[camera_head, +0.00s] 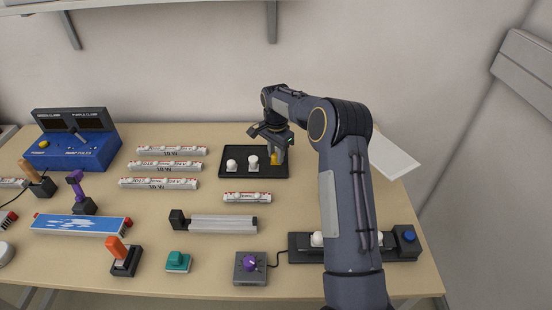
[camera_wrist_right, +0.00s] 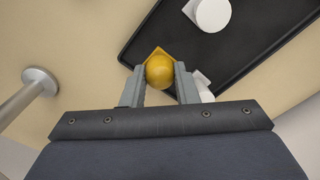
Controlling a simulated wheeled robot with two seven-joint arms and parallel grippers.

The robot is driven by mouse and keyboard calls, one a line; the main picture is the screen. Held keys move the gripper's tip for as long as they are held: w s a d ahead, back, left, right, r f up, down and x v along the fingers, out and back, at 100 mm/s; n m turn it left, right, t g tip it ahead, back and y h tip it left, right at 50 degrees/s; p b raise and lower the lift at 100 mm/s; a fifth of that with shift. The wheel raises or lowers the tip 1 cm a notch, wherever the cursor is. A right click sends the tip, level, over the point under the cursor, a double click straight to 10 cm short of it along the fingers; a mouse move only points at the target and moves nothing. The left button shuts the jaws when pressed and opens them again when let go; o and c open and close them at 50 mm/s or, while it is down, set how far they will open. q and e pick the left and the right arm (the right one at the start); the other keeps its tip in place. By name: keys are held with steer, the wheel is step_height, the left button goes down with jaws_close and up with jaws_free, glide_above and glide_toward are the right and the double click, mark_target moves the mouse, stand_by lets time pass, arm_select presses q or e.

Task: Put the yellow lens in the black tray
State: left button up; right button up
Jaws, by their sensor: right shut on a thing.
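The yellow lens (camera_wrist_right: 160,71) is a round dome on a square yellow base. My right gripper (camera_wrist_right: 160,80) is shut on it, with one finger on each side. In the head view the lens (camera_head: 275,158) shows at the right end of the black tray (camera_head: 240,175), below my right gripper (camera_head: 274,152). In the wrist view it overlaps the tray (camera_wrist_right: 155,30) close to one edge; whether it touches the tray floor I cannot tell. Two white lenses (camera_head: 231,165) (camera_head: 253,162) sit in the tray. My left gripper is out of view.
Rows of labelled white strips (camera_head: 160,167) lie left of the tray, with another strip (camera_head: 247,197) in front. A grey bar fixture (camera_head: 222,224), a purple-knob box (camera_head: 250,266) and a blue console (camera_head: 75,145) stand on the table. A white panel (camera_head: 392,158) lies right of my arm.

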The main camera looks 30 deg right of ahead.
mark_target(276, 154)
steer(key=shift+f, duration=1.55)
steer(key=shift+f, duration=0.1)
steer(key=shift+f, duration=0.15)
steer(key=o, duration=0.9)
steer(key=shift+o, duration=0.2)
